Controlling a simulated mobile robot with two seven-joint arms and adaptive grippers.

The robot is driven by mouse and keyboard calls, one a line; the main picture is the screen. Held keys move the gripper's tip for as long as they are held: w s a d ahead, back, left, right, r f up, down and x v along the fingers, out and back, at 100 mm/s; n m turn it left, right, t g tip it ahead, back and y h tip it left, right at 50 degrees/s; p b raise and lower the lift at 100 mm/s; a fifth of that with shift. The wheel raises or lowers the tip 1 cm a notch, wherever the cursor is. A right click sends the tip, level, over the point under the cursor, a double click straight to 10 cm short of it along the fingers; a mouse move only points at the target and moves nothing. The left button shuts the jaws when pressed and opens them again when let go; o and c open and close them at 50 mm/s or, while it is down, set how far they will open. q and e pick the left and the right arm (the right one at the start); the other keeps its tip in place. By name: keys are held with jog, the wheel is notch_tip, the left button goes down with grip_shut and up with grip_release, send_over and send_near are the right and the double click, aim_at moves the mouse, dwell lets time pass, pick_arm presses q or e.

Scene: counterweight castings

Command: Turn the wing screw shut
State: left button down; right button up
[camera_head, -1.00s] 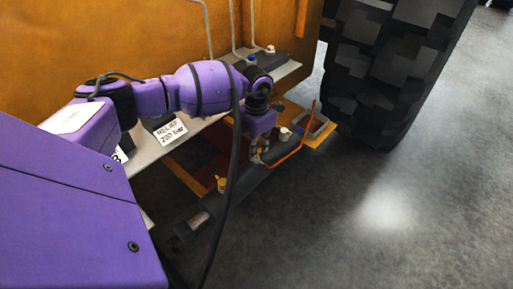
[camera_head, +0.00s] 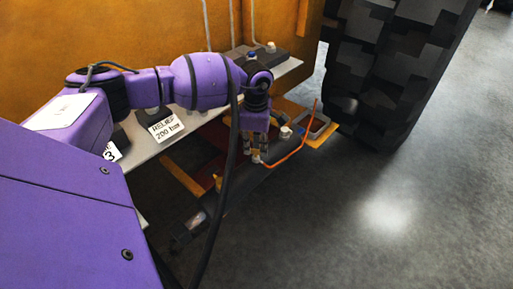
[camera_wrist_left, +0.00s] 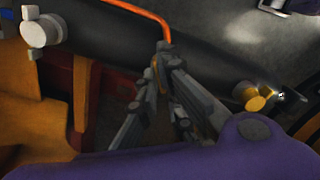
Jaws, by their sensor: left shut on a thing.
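My left gripper (camera_head: 254,153) points down at the dark pump cylinder (camera_head: 246,187), beside the end of the orange hose (camera_head: 300,145). In the left wrist view its fingers (camera_wrist_left: 160,68) are closed together next to the hose end (camera_wrist_left: 165,30). A small brass-coloured bit (camera_wrist_left: 154,66) shows at the fingertips. It appears to be the wing screw, and the fingers hide most of it. A yellow brass fitting (camera_head: 218,181) stands on the cylinder to the left; it also shows in the left wrist view (camera_wrist_left: 254,97). My right gripper is not in view.
A white cap (camera_head: 286,132) stands near the cylinder's far end, close to the gripper. A grey shelf (camera_head: 198,118) with a "RELIEF 200 bar" sign (camera_head: 166,127) runs behind my arm. A large tyre (camera_head: 385,75) stands at right. The floor (camera_head: 400,210) at front right is clear.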

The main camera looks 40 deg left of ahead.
pick_arm(q)
jog(key=m+b, duration=0.1)
jog(key=m, duration=0.2)
jog(key=shift+m, duration=1.2)
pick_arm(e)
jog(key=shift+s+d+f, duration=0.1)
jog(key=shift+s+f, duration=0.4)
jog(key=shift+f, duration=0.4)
pick_arm(q)
jog(key=shift+b, duration=0.3)
jog(key=c, duration=1.9)
grip_release()
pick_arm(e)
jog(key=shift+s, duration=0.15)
pick_arm(q)
notch_tip(320, 180, up, 12)
jog(key=shift+r, duration=0.1)
